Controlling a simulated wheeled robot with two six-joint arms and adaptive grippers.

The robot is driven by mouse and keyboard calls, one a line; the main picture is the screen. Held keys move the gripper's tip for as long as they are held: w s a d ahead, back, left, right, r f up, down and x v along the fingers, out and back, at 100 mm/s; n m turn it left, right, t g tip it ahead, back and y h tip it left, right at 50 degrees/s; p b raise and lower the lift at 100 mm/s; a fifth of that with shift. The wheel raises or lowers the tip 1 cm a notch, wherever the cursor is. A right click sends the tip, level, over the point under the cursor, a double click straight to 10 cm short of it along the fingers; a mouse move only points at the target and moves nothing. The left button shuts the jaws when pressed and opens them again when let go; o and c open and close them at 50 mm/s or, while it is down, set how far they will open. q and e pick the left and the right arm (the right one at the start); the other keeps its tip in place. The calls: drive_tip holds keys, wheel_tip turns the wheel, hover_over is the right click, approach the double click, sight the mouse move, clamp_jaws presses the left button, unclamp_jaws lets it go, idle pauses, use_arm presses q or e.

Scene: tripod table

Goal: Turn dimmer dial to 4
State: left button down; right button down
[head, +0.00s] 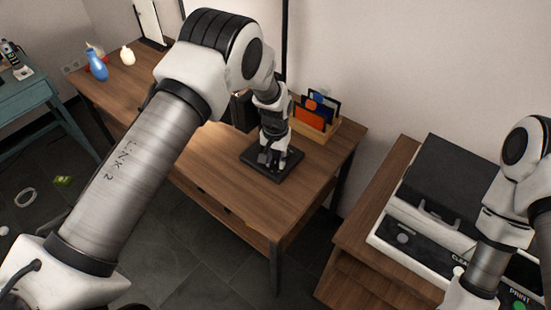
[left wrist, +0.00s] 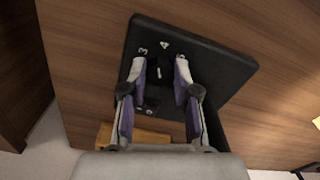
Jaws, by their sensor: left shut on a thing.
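The dimmer's dark square base (head: 292,166) lies on the wooden table near its front right part; it also shows in the left wrist view (left wrist: 220,68). My left gripper (head: 271,159) points down over the base. In the left wrist view its two fingers (left wrist: 159,66) are on either side of the black dial (left wrist: 155,86) and shut on it. A short white mark shows on the dial, roughly toward the printed 4. The digits 3 and 4 are readable beyond the fingertips; others are partly hidden. My right gripper is out of view.
A wooden organizer (head: 326,131) with colored cards stands just behind the base. A lamp pole rises close to my left arm. A blue vase (head: 96,64) is at the table's far left. A printer (head: 432,200) stands on the right cabinet. The table's front is clear.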

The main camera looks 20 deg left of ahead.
sight(275, 161)
use_arm(q)
drive_tip(key=m, duration=0.3)
drive_tip(key=c, duration=0.9)
unclamp_jaws()
drive_tip(key=shift+o, duration=0.2)
wheel_tip(275, 161, up, 12)
drive_tip(key=shift+f, duration=0.1)
